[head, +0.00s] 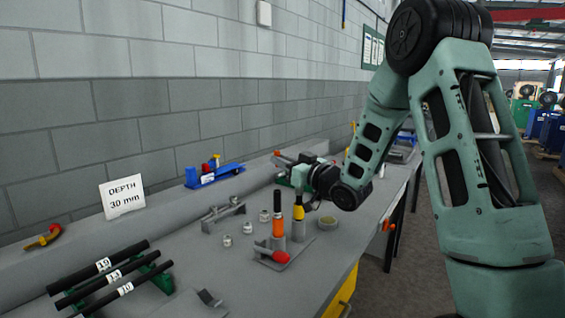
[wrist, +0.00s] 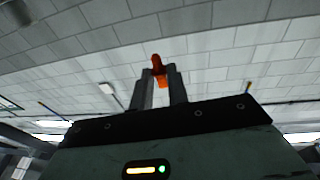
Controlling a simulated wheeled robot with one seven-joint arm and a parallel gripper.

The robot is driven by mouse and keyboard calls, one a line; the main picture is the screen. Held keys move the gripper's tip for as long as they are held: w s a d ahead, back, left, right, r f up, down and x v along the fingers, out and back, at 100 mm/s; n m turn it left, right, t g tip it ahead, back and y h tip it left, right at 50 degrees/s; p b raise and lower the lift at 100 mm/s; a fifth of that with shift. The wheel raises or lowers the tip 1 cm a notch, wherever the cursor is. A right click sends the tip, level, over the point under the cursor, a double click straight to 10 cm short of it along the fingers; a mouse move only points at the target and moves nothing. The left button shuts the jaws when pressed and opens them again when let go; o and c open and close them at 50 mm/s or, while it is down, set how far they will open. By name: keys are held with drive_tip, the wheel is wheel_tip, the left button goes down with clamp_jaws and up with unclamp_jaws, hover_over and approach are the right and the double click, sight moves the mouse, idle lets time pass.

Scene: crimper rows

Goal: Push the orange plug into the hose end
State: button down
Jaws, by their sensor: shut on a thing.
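My gripper (head: 288,163) reaches over the bench, pointing left. In the wrist view its two fingers (wrist: 160,80) are shut on a small orange piece, the orange plug (wrist: 157,64), which sticks out past the fingertips. In the head view only a small orange-red spot (head: 277,153) shows at the tips. Black hoses (head: 110,277) with white number tags lie side by side at the left front, well away from my gripper. Their end faces are too small to read, and I cannot tell which hose end is meant. No hose shows in the wrist view.
Upright orange-and-black (head: 278,228) and yellow-and-black (head: 298,212) tools stand in grey holders below my gripper. A red knob (head: 281,257), small metal fittings (head: 248,227), a blue tool (head: 214,175) and a "DEPTH 30 mm" card (head: 122,196) are around. The wall runs behind.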

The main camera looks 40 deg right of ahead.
drive_tip(key=shift+f+b, duration=2.55)
drive_tip(key=shift+f, duration=0.4)
drive_tip(key=shift+b, duration=0.45)
drive_tip(key=shift+f+b, duration=1.4)
drive_tip(key=shift+f, duration=0.05)
drive_tip(key=c, duration=1.3)
unclamp_jaws()
